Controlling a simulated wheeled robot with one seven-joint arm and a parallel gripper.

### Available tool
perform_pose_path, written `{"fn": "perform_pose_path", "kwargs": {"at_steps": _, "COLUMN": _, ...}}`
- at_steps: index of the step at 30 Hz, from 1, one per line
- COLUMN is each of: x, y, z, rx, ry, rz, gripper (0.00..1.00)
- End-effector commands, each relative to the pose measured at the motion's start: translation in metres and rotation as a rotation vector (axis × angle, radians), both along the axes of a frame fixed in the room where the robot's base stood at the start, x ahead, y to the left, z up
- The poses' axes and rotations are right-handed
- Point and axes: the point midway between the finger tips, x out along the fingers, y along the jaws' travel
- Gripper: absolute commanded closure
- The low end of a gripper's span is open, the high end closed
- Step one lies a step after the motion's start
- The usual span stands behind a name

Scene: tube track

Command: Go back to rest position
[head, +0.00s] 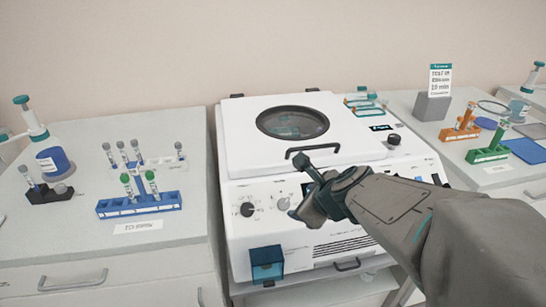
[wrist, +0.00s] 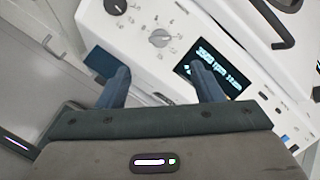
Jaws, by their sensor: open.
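My gripper (head: 322,178) is open and empty in front of the centrifuge, a white machine (head: 240,140), near its lid handle (head: 312,153). In the wrist view the two fingers of my gripper (wrist: 163,82) stand apart before the front panel, with nothing between them. The panel shows knobs (wrist: 160,38) and a lit display (wrist: 215,70). The lid, with its round dark window (head: 292,122), looks shut. My arm reaches in from the lower right and hides part of the machine's front.
A blue rack (head: 140,205) with green-capped tubes stands on the left counter (head: 100,250). Orange (head: 460,132) and green (head: 488,154) racks stand on the right counter. A blue box (head: 267,263) is at the machine's lower front. Wall space above is free.

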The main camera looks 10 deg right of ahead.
Motion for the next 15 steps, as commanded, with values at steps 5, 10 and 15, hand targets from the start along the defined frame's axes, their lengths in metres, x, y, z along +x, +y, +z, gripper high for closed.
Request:
{"fn": "perform_pose_path", "kwargs": {"at_steps": 5, "x": -0.0044, "y": -0.001, "z": 0.0044, "rx": -0.001, "ry": 0.001, "rz": 0.0, "gripper": 0.4}}
{"fn": "perform_pose_path", "kwargs": {"at_steps": 10, "x": -0.0044, "y": -0.001, "z": 0.0039, "rx": -0.001, "ry": 0.001, "rz": 0.0, "gripper": 0.4}}
{"fn": "perform_pose_path", "kwargs": {"at_steps": 15, "x": -0.0054, "y": 0.0011, "z": 0.0049, "rx": -0.021, "ry": 0.001, "rz": 0.029, "gripper": 0.4}}
